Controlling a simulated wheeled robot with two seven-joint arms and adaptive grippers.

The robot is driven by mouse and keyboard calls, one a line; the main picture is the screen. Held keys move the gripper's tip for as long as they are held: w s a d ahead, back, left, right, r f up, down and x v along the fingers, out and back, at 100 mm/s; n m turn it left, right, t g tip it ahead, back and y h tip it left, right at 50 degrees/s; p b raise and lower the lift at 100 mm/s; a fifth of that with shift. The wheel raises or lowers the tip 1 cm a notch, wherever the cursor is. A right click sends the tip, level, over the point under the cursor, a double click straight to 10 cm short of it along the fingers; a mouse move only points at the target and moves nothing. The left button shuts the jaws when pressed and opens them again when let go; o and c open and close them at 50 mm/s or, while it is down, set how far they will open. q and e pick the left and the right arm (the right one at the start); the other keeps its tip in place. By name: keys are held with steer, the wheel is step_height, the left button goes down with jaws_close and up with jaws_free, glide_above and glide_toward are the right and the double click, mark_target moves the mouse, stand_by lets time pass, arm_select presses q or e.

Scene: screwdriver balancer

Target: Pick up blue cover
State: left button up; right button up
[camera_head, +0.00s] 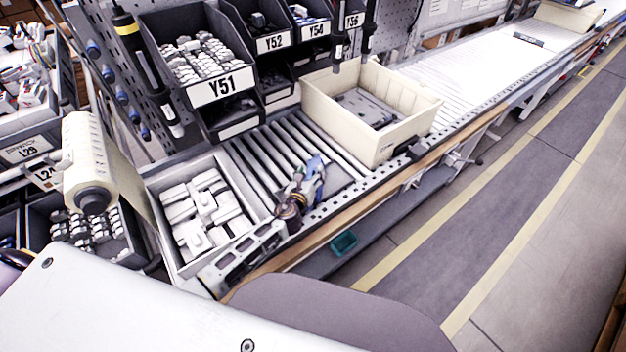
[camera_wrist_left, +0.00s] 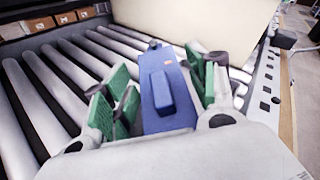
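The blue cover (camera_wrist_left: 165,88) lies between the green finger pads of my left gripper (camera_wrist_left: 165,95) in the left wrist view. Whether the cover still touches the surface below cannot be told. My right gripper is in neither view.
A cream box (camera_head: 418,112) with grey parts stands on the roller conveyor (camera_head: 262,160), just beyond the gripper. A grey bin (camera_head: 163,258) of white parts is to its left. Labelled bins, including Y51 (camera_head: 220,87), stand behind. Hanging screwdrivers (camera_head: 135,50) are at upper left.

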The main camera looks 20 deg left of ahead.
mark_target(310, 173)
arm_select(q)
steer(key=c, duration=0.6)
step_height(310, 173, up, 8)
steer(key=shift+r+p, duration=0.15)
steer(key=shift+p, duration=1.1)
steer(key=shift+r, duration=0.9)
